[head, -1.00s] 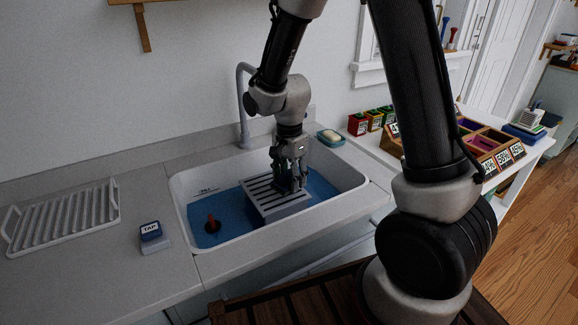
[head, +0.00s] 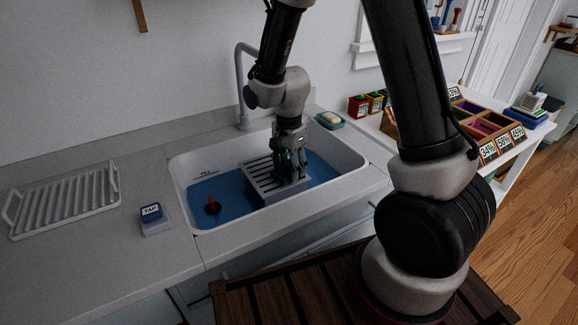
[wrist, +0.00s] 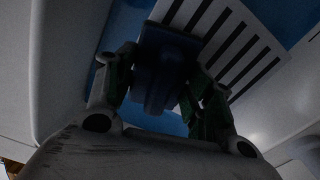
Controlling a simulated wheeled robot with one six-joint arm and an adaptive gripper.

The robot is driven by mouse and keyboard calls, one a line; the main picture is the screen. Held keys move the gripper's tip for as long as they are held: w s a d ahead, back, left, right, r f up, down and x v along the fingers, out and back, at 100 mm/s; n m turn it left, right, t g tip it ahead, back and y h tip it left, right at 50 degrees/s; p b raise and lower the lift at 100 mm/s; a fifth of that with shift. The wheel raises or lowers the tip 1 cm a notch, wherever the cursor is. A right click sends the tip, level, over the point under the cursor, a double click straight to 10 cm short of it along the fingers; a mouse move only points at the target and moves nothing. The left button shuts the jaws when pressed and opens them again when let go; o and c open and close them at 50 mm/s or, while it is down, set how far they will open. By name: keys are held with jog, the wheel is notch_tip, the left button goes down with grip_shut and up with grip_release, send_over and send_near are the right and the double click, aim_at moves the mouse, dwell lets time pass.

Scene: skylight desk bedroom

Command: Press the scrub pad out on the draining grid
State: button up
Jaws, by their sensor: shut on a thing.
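My gripper (head: 292,176) points down over the draining grid (head: 257,176) in the sink. The grid is a light grey slatted block standing in blue water; it also shows in the wrist view (wrist: 240,52). In the wrist view my green-sided fingers (wrist: 160,85) are shut on a dark blue block, which I take to be the scrub pad (wrist: 160,62). The pad appears against the slats at the grid's right part. Its underside is hidden, so I cannot tell whether it touches. In the head view the fingers largely hide it.
The white sink (head: 183,172) has walls around the grid. A red-brown plug-like piece (head: 212,206) stands in the water (head: 232,193) at left. A grey faucet (head: 241,90) rises behind. A soap dish (head: 331,122), a TAP block (head: 152,214) and a white rack (head: 65,201) sit on the counter.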

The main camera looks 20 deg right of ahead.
aim_at(289, 160)
jog(key=shift+s+f, duration=0.1)
jog(key=shift+f, duration=0.55)
dwell(1.3)
jog(key=shift+r, duration=3.55)
